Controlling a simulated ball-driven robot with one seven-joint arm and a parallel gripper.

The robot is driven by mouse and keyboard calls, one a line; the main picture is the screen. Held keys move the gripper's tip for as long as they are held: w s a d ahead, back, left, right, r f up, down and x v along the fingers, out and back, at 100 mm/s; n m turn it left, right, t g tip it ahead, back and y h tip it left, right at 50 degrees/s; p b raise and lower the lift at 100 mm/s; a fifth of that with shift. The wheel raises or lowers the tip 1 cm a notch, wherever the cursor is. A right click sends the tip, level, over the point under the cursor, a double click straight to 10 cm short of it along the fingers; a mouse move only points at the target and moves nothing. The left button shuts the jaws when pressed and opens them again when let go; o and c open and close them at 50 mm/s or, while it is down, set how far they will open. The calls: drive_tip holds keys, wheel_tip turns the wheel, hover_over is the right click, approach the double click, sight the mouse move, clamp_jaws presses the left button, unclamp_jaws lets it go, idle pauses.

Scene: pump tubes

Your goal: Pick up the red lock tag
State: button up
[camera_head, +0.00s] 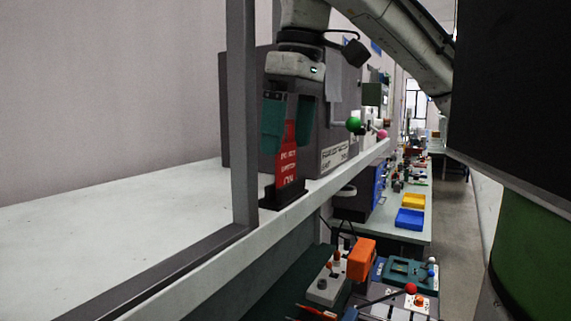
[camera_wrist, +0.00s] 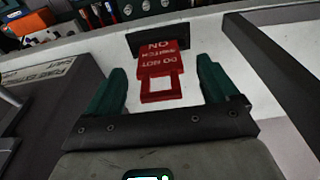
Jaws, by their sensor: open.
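The red lock tag (camera_head: 286,164) stands upright in a dark base on the white shelf, near its front edge, with white lettering on its face. In the wrist view the tag (camera_wrist: 161,72) shows its lettering and an open rectangular loop, between the two green fingers. My gripper (camera_head: 287,140) points down from above, its fingers on either side of the tag's upper part. In the wrist view my gripper (camera_wrist: 163,85) is open, with gaps between each finger and the tag. The dark base (camera_wrist: 158,40) lies beyond the fingertips.
A grey upright post (camera_head: 242,120) stands just left of the gripper. A grey labelled box (camera_head: 335,155) stands close behind and right of the tag. The white shelf (camera_head: 110,215) is clear to the left. Below are an orange block (camera_head: 361,259) and blue and yellow bins (camera_head: 410,219).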

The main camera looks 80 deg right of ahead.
sight(286, 150)
drive_tip(key=shift+w+d+f, duration=0.1)
drive_tip(key=shift+w+f, duration=0.1)
drive_tip(key=shift+f, duration=1.4)
drive_tip(key=c, duration=1.1)
drive_tip(key=shift+r, duration=0.1)
drive_tip(key=shift+c, duration=0.2)
wheel_tip(286, 150, up, 10)
drive_tip(key=shift+f, duration=0.1)
